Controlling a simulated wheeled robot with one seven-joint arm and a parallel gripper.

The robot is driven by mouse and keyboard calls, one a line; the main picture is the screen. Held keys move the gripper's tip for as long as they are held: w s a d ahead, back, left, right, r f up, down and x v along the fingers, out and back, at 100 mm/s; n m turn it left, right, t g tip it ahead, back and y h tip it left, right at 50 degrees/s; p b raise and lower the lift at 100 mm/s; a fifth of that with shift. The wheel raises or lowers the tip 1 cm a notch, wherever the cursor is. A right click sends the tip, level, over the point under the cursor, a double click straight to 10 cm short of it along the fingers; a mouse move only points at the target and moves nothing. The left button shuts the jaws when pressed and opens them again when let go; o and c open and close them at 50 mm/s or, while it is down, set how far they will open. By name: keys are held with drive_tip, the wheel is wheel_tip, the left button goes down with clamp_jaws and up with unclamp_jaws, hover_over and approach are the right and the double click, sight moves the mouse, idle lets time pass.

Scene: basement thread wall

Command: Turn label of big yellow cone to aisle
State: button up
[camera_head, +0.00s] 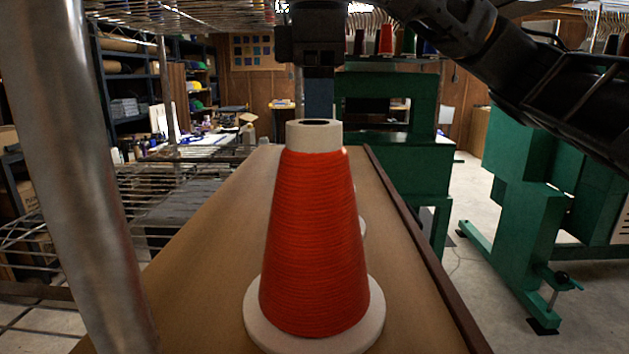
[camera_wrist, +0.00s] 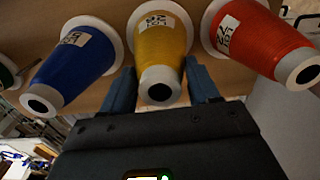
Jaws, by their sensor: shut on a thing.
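The yellow cone (camera_wrist: 163,46) stands on the board in the middle of the wrist view, its narrow pale top toward the camera. A white label (camera_wrist: 157,21) with dark print shows on its side near the wide base, facing the wrist camera. My gripper (camera_wrist: 160,68) has one blue finger on either side of the cone, closed on it. In the head view my gripper (camera_head: 318,95) comes down from above behind the red cone (camera_head: 315,240). The red cone hides the yellow cone there, and the fingertips too.
The red cone also shows in the wrist view (camera_wrist: 262,40), close beside the yellow one, and a blue cone (camera_wrist: 75,55) stands on the other side. The long brown board (camera_head: 210,270) has a raised right edge. A metal post (camera_head: 75,180) rises at the left.

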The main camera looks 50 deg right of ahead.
drive_tip(key=o, duration=1.1)
drive_tip(key=shift+r+p, duration=0.5)
drive_tip(key=shift+r, duration=3.4)
